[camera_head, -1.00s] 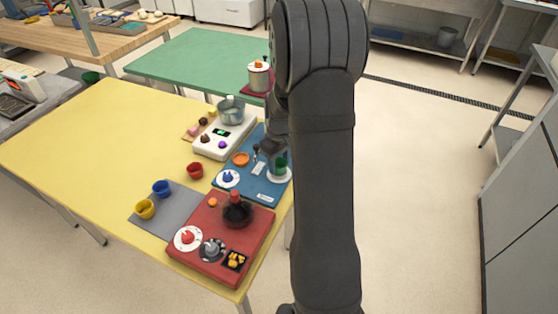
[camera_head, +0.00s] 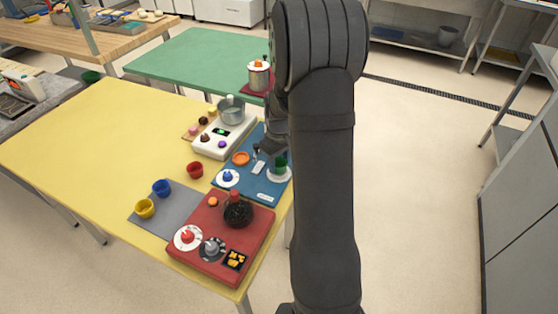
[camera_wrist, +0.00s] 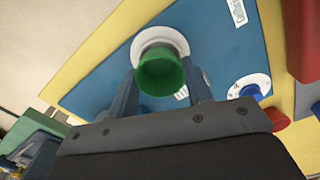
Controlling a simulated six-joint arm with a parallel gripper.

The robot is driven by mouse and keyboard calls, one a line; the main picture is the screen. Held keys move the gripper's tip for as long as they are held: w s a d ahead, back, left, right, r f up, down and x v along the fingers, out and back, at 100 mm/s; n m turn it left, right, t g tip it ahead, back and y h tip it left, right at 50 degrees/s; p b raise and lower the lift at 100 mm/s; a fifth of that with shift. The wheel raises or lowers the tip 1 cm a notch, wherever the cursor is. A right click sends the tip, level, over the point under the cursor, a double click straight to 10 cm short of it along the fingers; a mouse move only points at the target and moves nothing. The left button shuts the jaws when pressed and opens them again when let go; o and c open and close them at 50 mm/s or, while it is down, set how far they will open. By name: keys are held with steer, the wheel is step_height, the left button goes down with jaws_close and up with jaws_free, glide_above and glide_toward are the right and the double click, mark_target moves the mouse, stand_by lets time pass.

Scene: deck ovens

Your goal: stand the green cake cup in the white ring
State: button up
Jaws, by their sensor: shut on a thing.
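The green cake cup (camera_head: 281,163) is held at the right side of the blue mat (camera_head: 251,184). In the wrist view the green cup (camera_wrist: 161,75) sits between my fingers with its open mouth towards the camera. The white ring (camera_head: 281,177) lies on the mat right below the cup; in the wrist view the ring (camera_wrist: 158,34) shows around and behind the cup. I cannot tell whether the cup's base touches the ring's floor. My gripper (camera_wrist: 160,72) is shut on the cup. In the head view my gripper (camera_head: 268,153) is partly hidden by my arm.
A white plate with a blue knob (camera_head: 228,177) and an orange dish (camera_head: 240,158) share the mat. A red board (camera_head: 215,255) is in front, a white scale with a pot (camera_head: 231,112) behind. Red (camera_head: 195,170), blue (camera_head: 161,187) and yellow (camera_head: 145,208) cups stand left. The yellow table's left is clear.

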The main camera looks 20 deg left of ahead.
steer(key=shift+f, duration=0.55)
steer(key=o, duration=0.7)
steer(key=shift+r, duration=0.15)
step_height(320, 180, up, 11)
steer(key=shift+f, duration=0.1)
stand_by(0.5)
steer(key=shift+f, duration=0.1)
steer(key=shift+f, duration=4.35)
